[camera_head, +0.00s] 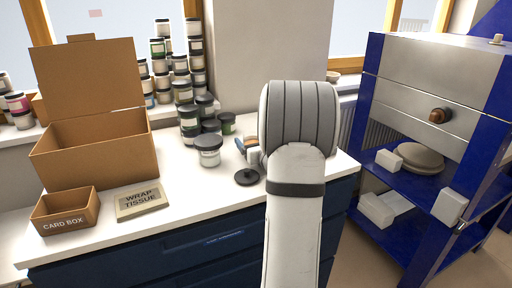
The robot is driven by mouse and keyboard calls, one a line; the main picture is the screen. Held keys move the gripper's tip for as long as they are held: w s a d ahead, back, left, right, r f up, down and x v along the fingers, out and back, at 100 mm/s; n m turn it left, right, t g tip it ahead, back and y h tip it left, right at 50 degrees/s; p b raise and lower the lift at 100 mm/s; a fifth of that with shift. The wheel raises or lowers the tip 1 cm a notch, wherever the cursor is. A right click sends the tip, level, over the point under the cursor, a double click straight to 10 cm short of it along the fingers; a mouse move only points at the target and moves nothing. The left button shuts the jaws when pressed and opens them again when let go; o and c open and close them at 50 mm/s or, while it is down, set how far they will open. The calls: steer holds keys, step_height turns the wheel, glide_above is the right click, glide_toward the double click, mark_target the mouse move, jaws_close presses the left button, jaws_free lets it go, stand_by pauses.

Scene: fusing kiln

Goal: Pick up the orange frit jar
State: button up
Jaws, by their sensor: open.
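My gripper is hidden behind my own raised white and grey arm, which fills the middle of the view above the counter (205,225). Just left of the arm, a small orange and blue item (240,147) and a pale item with an orange band (252,151) show partly. I cannot tell whether either is the orange frit jar, as the arm covers what lies behind it. Nearby on the counter stand a grey jar with a dark lid (208,151) and a flat black disc (247,177).
Several jars are stacked on the sill (193,60) and more dark-lidded jars (189,120) stand at the back. An open cardboard box (95,155), a small card box (65,211) and wrap tissue (142,201) are left. A blue-framed kiln (430,80) stands right. The counter's front middle is clear.

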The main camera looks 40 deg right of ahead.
steer(key=c, duration=1.2)
steer(key=shift+o, duration=0.2)
step_height(320, 180, up, 10)
steer(key=p, duration=0.2)
steer(key=shift+p, duration=0.4)
